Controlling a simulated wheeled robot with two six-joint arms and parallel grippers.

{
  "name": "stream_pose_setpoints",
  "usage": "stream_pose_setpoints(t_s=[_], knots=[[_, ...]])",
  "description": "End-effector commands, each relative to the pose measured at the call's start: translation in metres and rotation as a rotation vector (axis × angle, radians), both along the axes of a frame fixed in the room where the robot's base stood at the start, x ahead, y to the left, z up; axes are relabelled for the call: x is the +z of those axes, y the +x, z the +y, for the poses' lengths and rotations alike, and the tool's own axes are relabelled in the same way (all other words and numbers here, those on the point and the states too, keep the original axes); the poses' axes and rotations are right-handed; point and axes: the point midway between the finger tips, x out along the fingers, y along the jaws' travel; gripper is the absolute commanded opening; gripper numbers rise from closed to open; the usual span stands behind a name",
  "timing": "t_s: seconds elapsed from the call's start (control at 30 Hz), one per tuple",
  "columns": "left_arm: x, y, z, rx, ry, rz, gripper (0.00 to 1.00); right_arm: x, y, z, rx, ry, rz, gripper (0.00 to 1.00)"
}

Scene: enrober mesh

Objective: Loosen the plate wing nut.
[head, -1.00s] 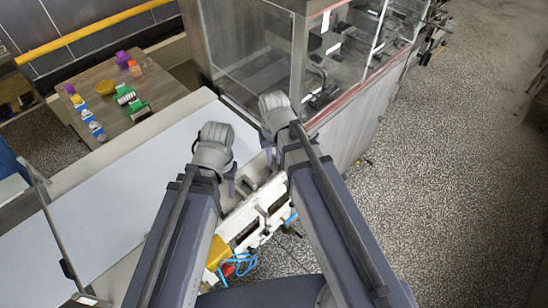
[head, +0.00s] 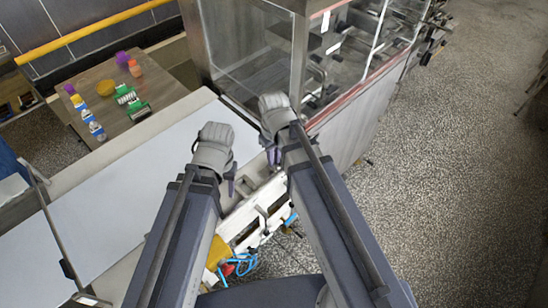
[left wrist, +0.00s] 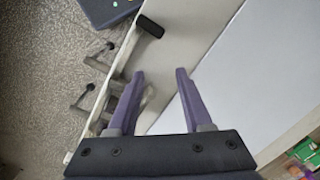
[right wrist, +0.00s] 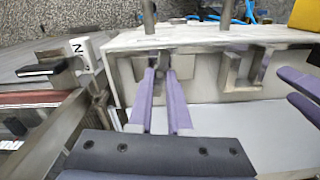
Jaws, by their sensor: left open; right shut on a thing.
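My right gripper (right wrist: 164,76) is shut on a small grey piece (right wrist: 162,61) at the white machine frame, which I take for the plate wing nut. The fingers hide much of it, so its wings and turn angle cannot be told. In the head view my right gripper (head: 273,156) is at the far end of the frame, partly behind my arm. My left gripper (left wrist: 157,74) is open and empty, above the frame's white edge. In the head view it hangs beside the frame (head: 230,182), apart from the right one.
Grey handles (left wrist: 97,62) stick out from the frame's outer side. Blue hoses (head: 243,262) and a yellow part (head: 217,251) are at its near end. A glass-walled cabinet (head: 250,50) stands behind. A pale flat belt (head: 120,190) lies free on the left.

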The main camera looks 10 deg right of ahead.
Motion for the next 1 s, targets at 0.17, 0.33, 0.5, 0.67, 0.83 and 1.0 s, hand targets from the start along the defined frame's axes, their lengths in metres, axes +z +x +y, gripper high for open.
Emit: stream_pose_setpoints(t_s=[0.17, 0.33, 0.5, 0.67, 0.83, 1.0], knots=[[0.0, 0.0, 0.0, 0.0, 0.0, 0.0, 0.5, 0.0, 0.0001, 0.0, 0.048, 0.0, 0.0, 0.0], [0.0, 0.0, 0.0, 0.0, 0.0, 0.0, 0.5, 0.0, 0.0001, 0.0, 0.088, 0.0, 0.0, 0.0], [0.0, 0.0, 0.0, 0.0, 0.0, 0.0, 0.5, 0.0, 0.0001, 0.0, 0.123, 0.0, 0.0, 0.0], [0.0, 0.0, 0.0, 0.0, 0.0, 0.0, 0.5, 0.0, 0.0001, 0.0, 0.15, 0.0, 0.0, 0.0], [0.0, 0.0, 0.0, 0.0, 0.0, 0.0, 0.5, 0.0, 0.0001, 0.0, 0.17, 0.0, 0.0, 0.0], [0.0, 0.0, 0.0, 0.0, 0.0, 0.0, 0.5, 0.0, 0.0, 0.0, 0.174, 0.0, 0.0, 0.0]])
